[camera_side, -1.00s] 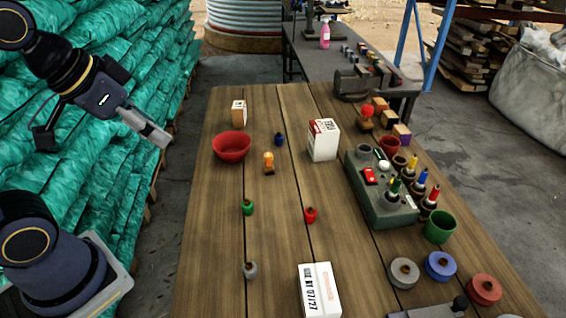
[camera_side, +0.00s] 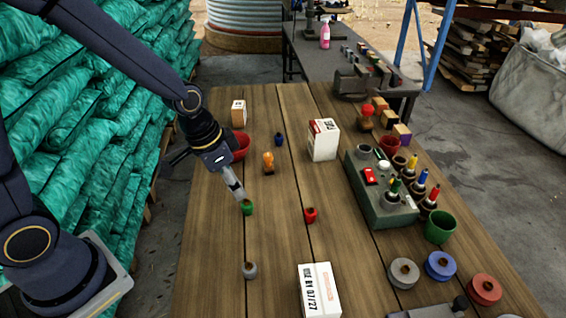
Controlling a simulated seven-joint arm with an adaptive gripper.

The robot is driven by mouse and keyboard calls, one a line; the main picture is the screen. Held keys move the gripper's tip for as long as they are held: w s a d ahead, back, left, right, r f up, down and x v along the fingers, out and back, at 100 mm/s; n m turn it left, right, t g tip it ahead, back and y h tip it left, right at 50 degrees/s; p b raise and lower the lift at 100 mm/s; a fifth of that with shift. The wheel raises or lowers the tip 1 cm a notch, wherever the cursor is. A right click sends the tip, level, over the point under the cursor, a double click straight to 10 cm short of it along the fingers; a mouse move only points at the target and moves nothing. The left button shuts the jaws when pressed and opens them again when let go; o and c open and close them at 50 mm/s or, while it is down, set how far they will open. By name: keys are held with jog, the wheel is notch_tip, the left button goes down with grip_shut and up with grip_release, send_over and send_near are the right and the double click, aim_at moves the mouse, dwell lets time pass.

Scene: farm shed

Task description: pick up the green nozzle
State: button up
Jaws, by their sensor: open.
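The green nozzle (camera_side: 247,208) is a small green piece with a dark top, standing on the wooden table (camera_side: 285,225) left of its middle. My gripper (camera_side: 241,198) points down from the upper left, with its fingertips right at or just above the nozzle's top. From this view I cannot tell whether they touch it. The gap between the fingers is too small to see clearly. The nozzle looks upright and rests on the table.
A red nozzle (camera_side: 310,215) and a grey nozzle (camera_side: 249,270) stand nearby, and a blue one (camera_side: 279,140) farther back. An orange object (camera_side: 268,162) stands behind, and a red bowl (camera_side: 241,146) is partly hidden by my arm. A white box (camera_side: 319,290) lies in front.

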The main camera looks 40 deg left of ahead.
aim_at(247, 201)
jog(key=x, duration=0.7)
jog(key=shift+w+d+f, duration=0.15)
jog(key=shift+w+d, duration=0.05)
jog(key=shift+d, duration=0.25)
jog(key=c, duration=1)
